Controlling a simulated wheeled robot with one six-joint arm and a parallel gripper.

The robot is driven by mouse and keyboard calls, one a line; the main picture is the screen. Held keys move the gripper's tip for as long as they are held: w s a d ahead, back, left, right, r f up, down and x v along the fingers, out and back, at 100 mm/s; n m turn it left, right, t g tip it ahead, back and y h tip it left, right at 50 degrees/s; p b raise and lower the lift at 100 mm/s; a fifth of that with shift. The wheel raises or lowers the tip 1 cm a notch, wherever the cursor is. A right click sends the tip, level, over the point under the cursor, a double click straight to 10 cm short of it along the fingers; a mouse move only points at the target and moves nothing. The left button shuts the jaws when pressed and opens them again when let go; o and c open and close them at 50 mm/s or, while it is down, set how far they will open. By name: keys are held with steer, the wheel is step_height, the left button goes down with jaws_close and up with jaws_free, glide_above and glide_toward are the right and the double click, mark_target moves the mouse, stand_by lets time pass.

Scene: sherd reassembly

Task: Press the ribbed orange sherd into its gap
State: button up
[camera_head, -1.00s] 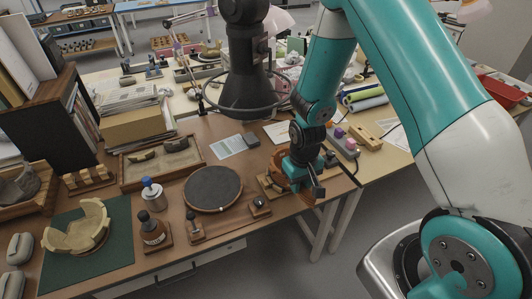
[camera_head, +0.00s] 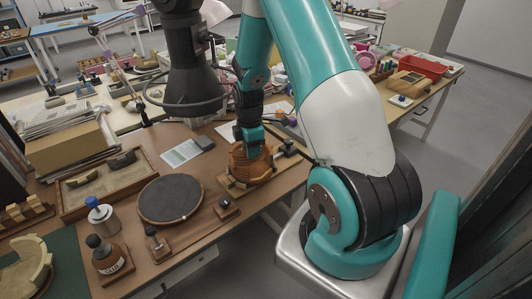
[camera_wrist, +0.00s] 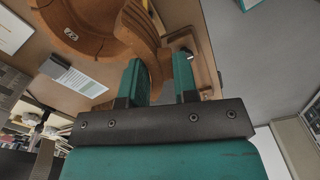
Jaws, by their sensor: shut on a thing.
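An orange ribbed vessel (camera_head: 250,172) stands on a wooden base (camera_head: 228,191) near the table's front edge. Its curved wall and open inside fill the upper left of the wrist view (camera_wrist: 72,32). My gripper (camera_wrist: 160,62) is shut on the ribbed orange sherd (camera_wrist: 143,32), a curved piece between the two teal fingers. The sherd is right against the vessel wall in the wrist view; I cannot tell whether it is flush. In the head view my gripper (camera_head: 250,150) comes down on the vessel, and hides the sherd there.
Bottles and a blue-capped can (camera_head: 101,214) are further left. A tray of sherds (camera_head: 102,181) lies behind. A grey box and printed sheet (camera_head: 181,153) lie behind the turntable.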

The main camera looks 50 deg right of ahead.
steer(key=s+d+n+b, duration=0.1)
steer(key=s+d+n, duration=0.15)
steer(key=d, duration=0.25)
step_height(320, 180, down, 8)
steer(key=w+b, duration=0.1)
steer(key=b, duration=0.5)
steer(key=shift+f+n+b, duration=0.2)
steer(key=shift+n+b, duration=0.1)
steer(key=shift+n, duration=0.05)
steer(key=shift+w+d+f, duration=0.1)
steer(key=shift+w+d, duration=0.1)
steer(key=shift+w, duration=0.1)
stand_by(0.6)
steer(key=shift+f, duration=0.45)
stand_by(1.9)
steer(key=o, duration=0.9)
steer(key=shift+c, duration=0.2)
steer(key=shift+o, duration=0.2)
steer(key=shift+r, duration=0.15)
